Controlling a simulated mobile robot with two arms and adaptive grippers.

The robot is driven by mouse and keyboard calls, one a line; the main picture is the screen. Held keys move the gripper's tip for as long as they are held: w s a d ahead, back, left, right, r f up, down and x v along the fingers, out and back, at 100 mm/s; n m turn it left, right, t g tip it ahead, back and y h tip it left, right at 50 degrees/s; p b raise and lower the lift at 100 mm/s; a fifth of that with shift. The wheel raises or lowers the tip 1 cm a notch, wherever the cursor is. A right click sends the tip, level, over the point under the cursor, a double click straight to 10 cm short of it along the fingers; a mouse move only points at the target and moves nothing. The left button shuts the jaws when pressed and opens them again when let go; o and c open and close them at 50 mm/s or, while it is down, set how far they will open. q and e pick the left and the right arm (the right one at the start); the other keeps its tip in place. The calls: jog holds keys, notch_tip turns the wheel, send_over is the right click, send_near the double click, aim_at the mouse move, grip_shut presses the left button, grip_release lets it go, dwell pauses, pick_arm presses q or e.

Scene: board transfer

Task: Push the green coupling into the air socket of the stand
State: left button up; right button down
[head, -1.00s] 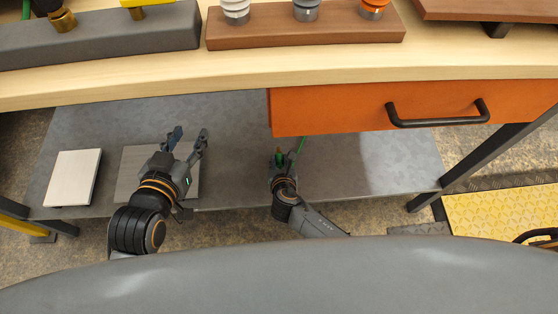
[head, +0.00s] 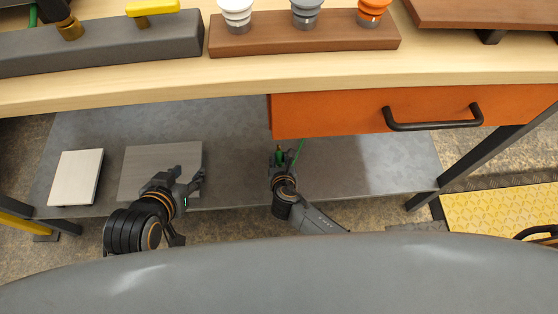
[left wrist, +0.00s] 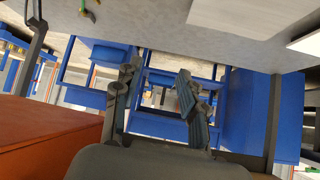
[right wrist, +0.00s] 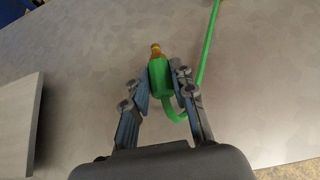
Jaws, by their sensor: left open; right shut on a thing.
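The green coupling (right wrist: 160,76) with a brass tip is held in my right gripper (right wrist: 160,82). Its fingers are shut on the coupling's sides, and a green hose (right wrist: 207,50) curves away from it. In the head view my right gripper (head: 280,156) is low, over the lower shelf and left of the drawer. My left gripper (head: 187,181) is open and empty near the shelf's front edge; its spread fingers show in the left wrist view (left wrist: 158,95). A grey block (head: 130,38), seemingly the stand, is on the tabletop at upper left with a brass fitting (head: 70,29).
An orange drawer (head: 330,115) with a black handle (head: 435,122) hangs under the tabletop (head: 300,72), right of my right gripper. Two flat boards, one pale (head: 76,175) and one grey (head: 160,155), lie on the lower shelf (head: 370,165). A brown rack (head: 300,39) stands on the tabletop.

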pick_arm(q)
jog(key=s+a+f+g+p, duration=0.1)
jog(key=s+f+g, duration=0.1)
jog(key=s, duration=0.3)
jog(key=shift+s+a+f+g+y, duration=0.15)
jog(key=shift+a+f+g+y, duration=0.25)
jog(key=shift+g, duration=0.2)
